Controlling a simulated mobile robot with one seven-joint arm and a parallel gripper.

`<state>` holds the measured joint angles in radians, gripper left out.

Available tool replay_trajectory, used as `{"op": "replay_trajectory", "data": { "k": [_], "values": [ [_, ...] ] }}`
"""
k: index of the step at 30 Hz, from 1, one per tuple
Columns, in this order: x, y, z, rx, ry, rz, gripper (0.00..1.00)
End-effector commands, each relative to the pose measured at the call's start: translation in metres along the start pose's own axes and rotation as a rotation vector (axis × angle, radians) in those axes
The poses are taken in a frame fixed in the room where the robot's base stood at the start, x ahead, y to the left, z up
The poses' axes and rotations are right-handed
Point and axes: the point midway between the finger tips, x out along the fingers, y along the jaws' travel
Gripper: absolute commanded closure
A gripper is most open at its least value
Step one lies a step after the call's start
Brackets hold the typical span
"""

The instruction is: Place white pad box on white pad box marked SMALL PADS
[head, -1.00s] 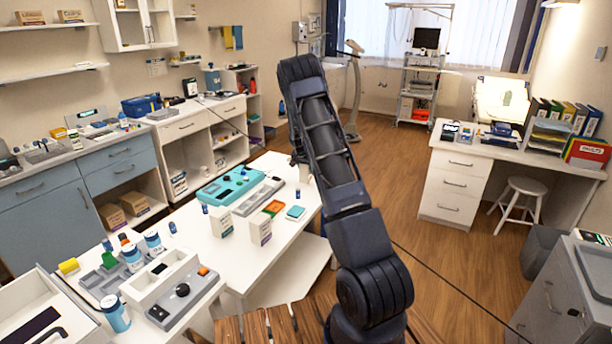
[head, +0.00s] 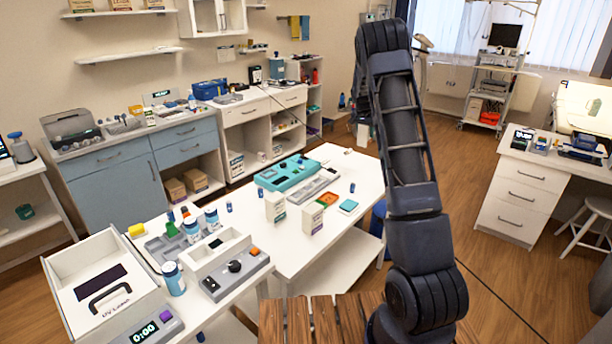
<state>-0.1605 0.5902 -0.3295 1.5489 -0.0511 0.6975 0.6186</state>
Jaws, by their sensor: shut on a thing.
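Two upright white pad boxes stand on the white table, one with a green mark at its base (head: 275,207) and one with a purple mark (head: 312,217). Their lettering is too small to read, so I cannot tell which says SMALL PADS. My arm rises on the right and bends at the top. My gripper (head: 358,118) shows only as a dark sliver left of the arm, its fingers mostly hidden. It is shut on what seems to be another white box (head: 362,137), a pale sliver beyond the table's far end.
The white table (head: 345,165) also bears a teal case (head: 287,173), a grey tray (head: 314,187) and a teal pad (head: 348,206).

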Motion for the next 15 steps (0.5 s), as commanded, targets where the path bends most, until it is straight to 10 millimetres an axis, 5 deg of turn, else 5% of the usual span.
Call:
{"op": "replay_trajectory", "data": {
  "k": [5,15],
  "values": [
    [-0.026,-0.032,0.029,-0.053,0.003,-0.022,0.8],
    [-0.1,-0.103,0.121,-0.208,0.006,-0.085,0.8]
  ]
}}
